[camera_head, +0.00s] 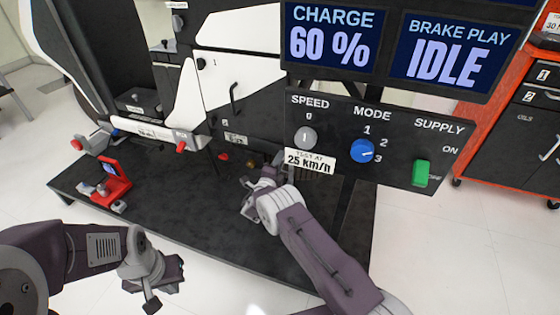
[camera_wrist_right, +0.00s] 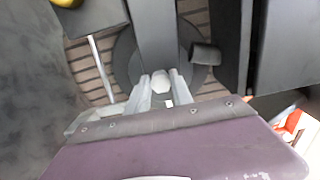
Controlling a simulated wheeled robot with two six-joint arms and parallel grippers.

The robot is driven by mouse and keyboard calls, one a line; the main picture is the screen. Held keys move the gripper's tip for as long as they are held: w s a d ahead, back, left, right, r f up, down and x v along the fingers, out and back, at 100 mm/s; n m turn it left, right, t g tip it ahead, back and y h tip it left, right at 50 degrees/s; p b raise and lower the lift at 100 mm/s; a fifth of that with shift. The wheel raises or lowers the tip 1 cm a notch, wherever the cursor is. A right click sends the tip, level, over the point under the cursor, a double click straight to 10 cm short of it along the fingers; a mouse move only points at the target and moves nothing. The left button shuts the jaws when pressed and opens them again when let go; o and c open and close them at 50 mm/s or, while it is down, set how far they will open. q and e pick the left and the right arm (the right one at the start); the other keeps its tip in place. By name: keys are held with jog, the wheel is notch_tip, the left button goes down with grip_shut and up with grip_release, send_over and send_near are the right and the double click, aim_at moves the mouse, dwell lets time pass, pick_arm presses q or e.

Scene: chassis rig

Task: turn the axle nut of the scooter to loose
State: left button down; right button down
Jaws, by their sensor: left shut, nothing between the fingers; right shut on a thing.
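The axle nut (camera_wrist_right: 161,80) shows in the right wrist view as a small pale six-sided piece against a dark upright bar (camera_wrist_right: 158,30). The fingers of my right gripper (camera_wrist_right: 163,92) stand on either side of it and are shut on it. In the head view my right gripper (camera_head: 256,192) is low in front of the rig, and the nut is hidden there. My left gripper (camera_head: 160,282) is shut and empty at the lower left, apart from everything.
The black bench (camera_head: 190,215) is mostly clear at the front. A red device (camera_head: 112,183) stands on its left. A control panel (camera_head: 385,140) has speed and mode knobs and a green supply switch (camera_head: 421,172). Screens read charge 60 % and brake play IDLE. A red cabinet (camera_head: 520,130) stands right.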

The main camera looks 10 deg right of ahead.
jog(key=shift+s+f, duration=0.1)
jog(key=shift+f, duration=0.1)
dwell(0.3)
jog(key=c, duration=1.1)
grip_release()
jog(key=shift+r, duration=0.1)
jog(key=p+v, duration=0.5)
jog(key=v, duration=0.4)
